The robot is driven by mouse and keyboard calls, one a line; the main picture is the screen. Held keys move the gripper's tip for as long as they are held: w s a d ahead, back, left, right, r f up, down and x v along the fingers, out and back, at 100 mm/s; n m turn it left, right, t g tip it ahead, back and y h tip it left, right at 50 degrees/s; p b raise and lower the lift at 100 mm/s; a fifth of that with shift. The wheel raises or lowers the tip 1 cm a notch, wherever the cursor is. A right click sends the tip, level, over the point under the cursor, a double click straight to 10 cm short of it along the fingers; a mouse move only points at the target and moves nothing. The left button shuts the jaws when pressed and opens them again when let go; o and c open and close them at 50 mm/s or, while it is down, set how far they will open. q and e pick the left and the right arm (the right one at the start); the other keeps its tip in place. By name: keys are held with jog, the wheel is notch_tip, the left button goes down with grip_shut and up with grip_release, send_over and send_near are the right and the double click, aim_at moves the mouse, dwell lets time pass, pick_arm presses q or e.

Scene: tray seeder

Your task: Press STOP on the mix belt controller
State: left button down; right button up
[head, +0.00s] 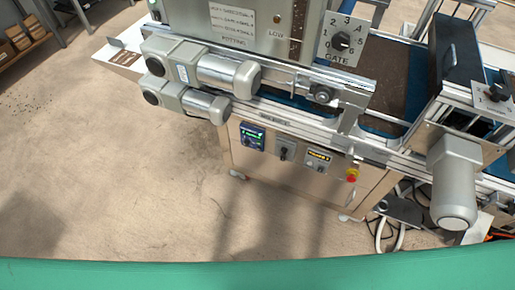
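A small dark controller (252,137) with a lit green display sits at the left end of the beige cabinet front, under the conveyor. Its buttons and lettering are too small to read, so I cannot tell a STOP button on it or confirm that it is the mix belt's. Neither of my grippers is in view.
Right of the controller are a black rotary switch (284,150), a yellow-labelled panel (318,157) and a red-and-yellow mushroom button (352,175). Grey motors (205,75) overhang above left. Another motor (455,180) hangs at right, with cables below. The floor (120,180) at left is clear.

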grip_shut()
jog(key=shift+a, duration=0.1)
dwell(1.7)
